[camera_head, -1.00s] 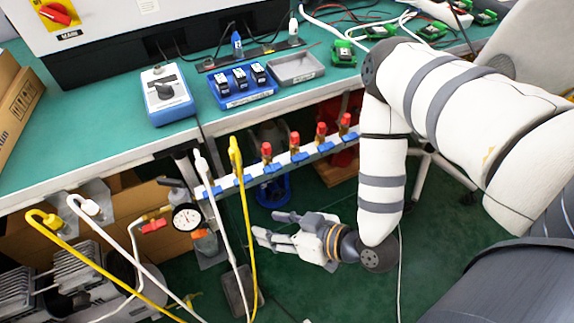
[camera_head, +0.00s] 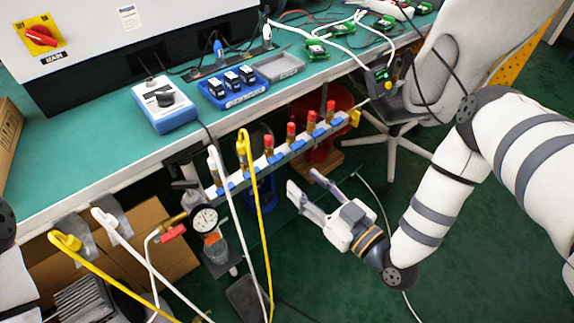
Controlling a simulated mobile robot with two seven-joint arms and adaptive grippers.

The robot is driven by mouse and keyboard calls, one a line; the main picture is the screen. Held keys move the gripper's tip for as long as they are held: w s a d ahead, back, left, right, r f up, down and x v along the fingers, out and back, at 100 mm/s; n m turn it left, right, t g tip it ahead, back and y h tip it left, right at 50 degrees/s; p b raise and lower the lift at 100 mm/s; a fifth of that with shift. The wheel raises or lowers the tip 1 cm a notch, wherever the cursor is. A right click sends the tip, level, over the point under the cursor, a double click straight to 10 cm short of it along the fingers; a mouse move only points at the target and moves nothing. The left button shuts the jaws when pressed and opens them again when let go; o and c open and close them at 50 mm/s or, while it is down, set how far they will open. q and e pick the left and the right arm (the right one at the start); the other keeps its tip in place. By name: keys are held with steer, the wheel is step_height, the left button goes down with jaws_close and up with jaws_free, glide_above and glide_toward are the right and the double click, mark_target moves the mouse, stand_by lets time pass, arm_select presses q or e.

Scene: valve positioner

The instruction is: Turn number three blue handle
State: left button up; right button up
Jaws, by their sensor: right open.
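A pale manifold rail (camera_head: 286,154) runs along under the bench's front edge. It carries several small blue handles, one of them near the middle (camera_head: 276,158), below valves with red caps (camera_head: 290,130). No numbers are readable, so I cannot tell which handle is number three. My right gripper (camera_head: 304,184) is open and empty, in front of and apart from the rail, its fingers pointing toward the rail's middle. My left gripper is out of view; part of my left arm shows at the lower left edge.
Yellow (camera_head: 257,205) and white (camera_head: 224,190) hoses hang from the rail's left end, near a pressure gauge (camera_head: 204,219). The green bench (camera_head: 100,150) overhangs behind. An office chair (camera_head: 430,80) stands at the right. Green floor is clear below my right gripper.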

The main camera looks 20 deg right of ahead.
mark_target(279, 161)
steer(key=x, duration=0.8)
steer(key=shift+w+a, duration=0.1)
steer(key=c, duration=0.9)
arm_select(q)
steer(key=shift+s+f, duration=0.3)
arm_select(e)
steer(key=m+b, duration=0.1)
steer(key=m, duration=0.3)
steer(key=shift+f+m, duration=0.15)
steer(key=shift+m, duration=0.25)
steer(key=m, duration=0.4)
steer(key=shift+m+b, duration=0.3)
steer(key=m+b, duration=0.1)
steer(key=m, duration=0.4)
steer(key=shift+f, duration=0.15)
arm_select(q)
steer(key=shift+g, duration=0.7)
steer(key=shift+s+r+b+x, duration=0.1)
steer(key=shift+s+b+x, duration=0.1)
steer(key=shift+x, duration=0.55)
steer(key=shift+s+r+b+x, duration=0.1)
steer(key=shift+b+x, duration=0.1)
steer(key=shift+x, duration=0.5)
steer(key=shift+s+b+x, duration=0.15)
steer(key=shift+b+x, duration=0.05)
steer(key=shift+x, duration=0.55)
arm_select(e)
steer(key=shift+m, duration=1.8)
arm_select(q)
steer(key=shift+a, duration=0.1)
